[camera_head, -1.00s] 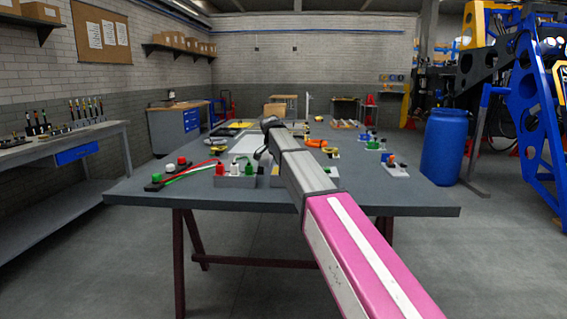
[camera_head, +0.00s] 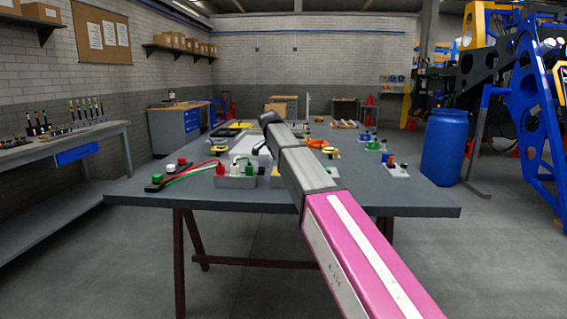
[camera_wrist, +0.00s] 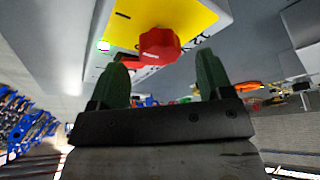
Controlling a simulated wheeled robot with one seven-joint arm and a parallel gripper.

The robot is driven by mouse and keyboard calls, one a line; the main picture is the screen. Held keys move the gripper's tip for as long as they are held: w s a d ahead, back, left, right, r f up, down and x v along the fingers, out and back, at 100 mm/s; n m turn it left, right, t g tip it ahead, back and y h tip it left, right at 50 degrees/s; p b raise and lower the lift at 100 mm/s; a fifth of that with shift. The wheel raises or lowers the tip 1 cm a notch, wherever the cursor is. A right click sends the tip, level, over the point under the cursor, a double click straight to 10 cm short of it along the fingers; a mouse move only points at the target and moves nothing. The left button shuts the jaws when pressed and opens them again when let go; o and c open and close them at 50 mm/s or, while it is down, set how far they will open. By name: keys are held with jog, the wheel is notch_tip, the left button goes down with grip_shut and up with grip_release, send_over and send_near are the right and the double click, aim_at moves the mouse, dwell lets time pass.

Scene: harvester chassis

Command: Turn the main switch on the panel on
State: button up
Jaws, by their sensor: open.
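A red knob (camera_wrist: 159,45), the switch, sits on a yellow plate (camera_wrist: 130,28) of a light grey panel box in the wrist view. My gripper (camera_wrist: 162,75) has its two green fingers spread apart, one on each side below the knob. The knob lies a little beyond the fingertips, in line with the gap between them, and nothing is held. A small lit green spot (camera_wrist: 103,45) shows on the panel left of the knob. In the head view my arm hides the gripper and most of the panel.
A grey table (camera_head: 150,197) carries small boxes with red and green plugs (camera_head: 235,180) and cables at its near left. More small parts (camera_head: 397,169) lie at the right. A blue barrel (camera_head: 444,148) stands right of the table. A workbench (camera_head: 60,145) stands at the left.

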jog(key=v, duration=0.8)
jog(key=shift+r, duration=0.2)
jog(key=shift+s+a, duration=0.1)
